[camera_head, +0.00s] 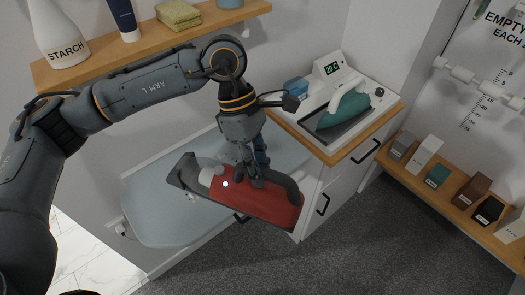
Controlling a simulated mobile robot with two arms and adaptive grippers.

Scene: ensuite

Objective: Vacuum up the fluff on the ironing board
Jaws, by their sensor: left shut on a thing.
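The ironing board (160,217) is a pale blue-grey surface with a rounded end at the lower left. A red handheld vacuum (262,203) with a dark nozzle (184,170) is above the board, its nozzle end pointing to the upper left. My left gripper (243,180) is shut on the vacuum from above. Whether the nozzle touches the board I cannot tell. The vacuum hides part of the board, and I cannot make out fluff clearly. My right gripper is not in view.
A wooden shelf (110,62) with a starch bottle (60,38) runs above the board. A cabinet (345,160) with a teal iron (345,110) stands at the right. A low shelf with several small boxes (437,176) is farther right. Dark carpet (370,250) lies clear in front.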

